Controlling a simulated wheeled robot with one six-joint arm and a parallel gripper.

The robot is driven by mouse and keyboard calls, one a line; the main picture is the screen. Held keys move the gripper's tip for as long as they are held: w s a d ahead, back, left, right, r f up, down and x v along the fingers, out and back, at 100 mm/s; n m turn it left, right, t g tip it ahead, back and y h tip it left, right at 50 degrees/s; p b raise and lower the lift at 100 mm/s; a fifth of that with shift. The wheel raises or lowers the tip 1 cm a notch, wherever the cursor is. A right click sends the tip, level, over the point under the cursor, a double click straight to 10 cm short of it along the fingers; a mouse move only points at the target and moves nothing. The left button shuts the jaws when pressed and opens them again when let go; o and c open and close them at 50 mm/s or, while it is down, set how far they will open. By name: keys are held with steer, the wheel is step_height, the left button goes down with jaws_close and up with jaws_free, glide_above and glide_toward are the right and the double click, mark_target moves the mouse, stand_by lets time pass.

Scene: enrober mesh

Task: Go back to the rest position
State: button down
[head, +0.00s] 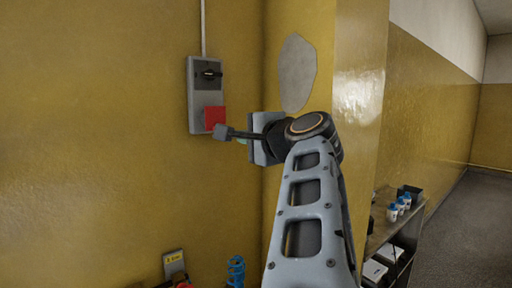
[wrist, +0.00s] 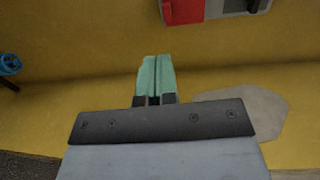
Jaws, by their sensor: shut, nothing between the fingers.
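My gripper (wrist: 157,75) shows in the wrist view with its two pale green fingers pressed together and nothing between them. A grey switch box (head: 196,122) with a black rotary handle (head: 208,74) and a red square part (head: 215,116) is on the wall, left of my gripper. In the wrist view the red part (wrist: 183,10) is at the top edge, apart from the fingertips.
A yellow wall corner with a bare grey patch (head: 297,72) stands right behind my arm. A shelf unit (head: 380,232) with several blue-capped bottles (head: 400,206) is at the lower right. A blue object (head: 235,270) is low at the left. The grey floor (head: 470,230) at right is open.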

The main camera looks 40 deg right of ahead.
steer(key=shift+s+a+b, duration=0.15)
steer(key=shift+s, duration=0.7)
steer(key=shift+s+a+b, duration=0.1)
steer(key=shift+s+b, duration=0.05)
steer(key=shift+s, duration=0.65)
steer(key=w+a+f+n+g+y, duration=0.1)
steer(key=w+a+f+n+g, duration=0.15)
steer(key=f, duration=0.65)
steer(key=w+a+f+n+g+y, duration=0.2)
steer(key=a+f+n+g, duration=0.15)
steer(key=f, duration=0.45)
steer(key=w+a+f+n+g+y, duration=0.15)
steer(key=a+f, duration=0.25)
steer(key=f, duration=0.5)
steer(key=s+a+f+n+g+h, duration=0.1)
steer(key=s+a+f+n+g, duration=0.1)
steer(key=f+n, duration=0.4)
steer(key=s+a+f+n+g+h, duration=0.1)
steer(key=s+a+f+n+g, duration=0.2)
steer(key=a+f+n, duration=0.3)
step_height(320, 180, down, 4)
steer(key=shift+s+a+f+g, duration=0.2)
steer(key=shift+s+g, duration=0.15)
steer(key=shift+s, duration=0.45)
steer(key=shift+h, duration=0.25)
